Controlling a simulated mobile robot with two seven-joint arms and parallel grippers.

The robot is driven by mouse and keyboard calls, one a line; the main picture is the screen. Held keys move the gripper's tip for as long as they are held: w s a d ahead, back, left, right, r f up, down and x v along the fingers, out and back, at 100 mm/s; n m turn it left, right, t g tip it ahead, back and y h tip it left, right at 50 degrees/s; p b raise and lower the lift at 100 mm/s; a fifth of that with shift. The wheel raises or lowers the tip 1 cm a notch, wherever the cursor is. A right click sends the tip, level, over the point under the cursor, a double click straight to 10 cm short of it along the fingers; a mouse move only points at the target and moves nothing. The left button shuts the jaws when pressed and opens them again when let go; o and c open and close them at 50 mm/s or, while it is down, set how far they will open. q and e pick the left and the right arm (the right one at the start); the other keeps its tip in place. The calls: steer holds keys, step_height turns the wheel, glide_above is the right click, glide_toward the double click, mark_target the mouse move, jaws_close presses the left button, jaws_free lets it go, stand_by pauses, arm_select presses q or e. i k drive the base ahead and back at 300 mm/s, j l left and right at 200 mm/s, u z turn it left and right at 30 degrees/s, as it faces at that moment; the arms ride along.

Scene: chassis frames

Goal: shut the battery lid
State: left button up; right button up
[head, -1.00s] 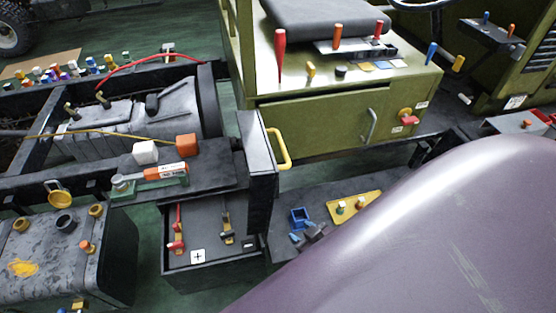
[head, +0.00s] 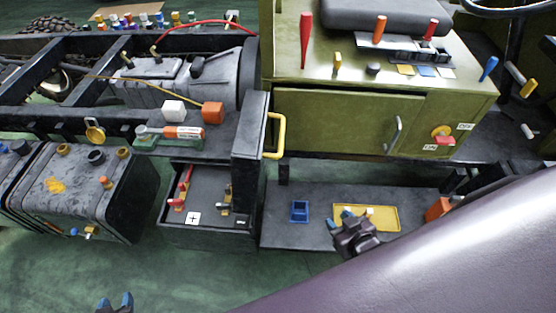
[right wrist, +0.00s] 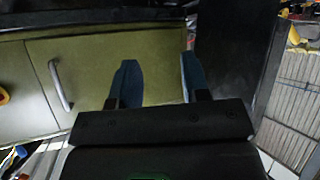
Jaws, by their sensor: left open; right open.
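The black battery box (head: 205,238) stands open in the head view, with plus and minus marks and red and black terminals inside. Its dark lid (head: 248,140) stands upright at the box's right side, with a yellow handle (head: 276,136) on its right face. My right gripper (head: 342,222) is open and empty, low and to the right of the lid, in front of the yellow tray. Its open blue fingertips show in the right wrist view (right wrist: 158,78). My left gripper (head: 115,301) is open at the bottom edge, below and left of the box, mostly out of frame.
A blue square holder (head: 299,211) and a yellow tray (head: 385,214) sit on the dark step right of the box. The olive cabinet (head: 335,118) rises behind the step. A fuel tank (head: 85,195) stands left of the box. Green floor lies clear in front.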

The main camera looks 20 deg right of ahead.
mark_target(248, 154)
steer(key=k+l, duration=0.1)
steer(key=l, duration=0.3)
steer(key=k+l+u, duration=0.1)
steer(key=l, duration=0.3)
steer(key=k+l+u, duration=0.15)
steer(key=j+u, duration=0.25)
steer(key=u, duration=0.3)
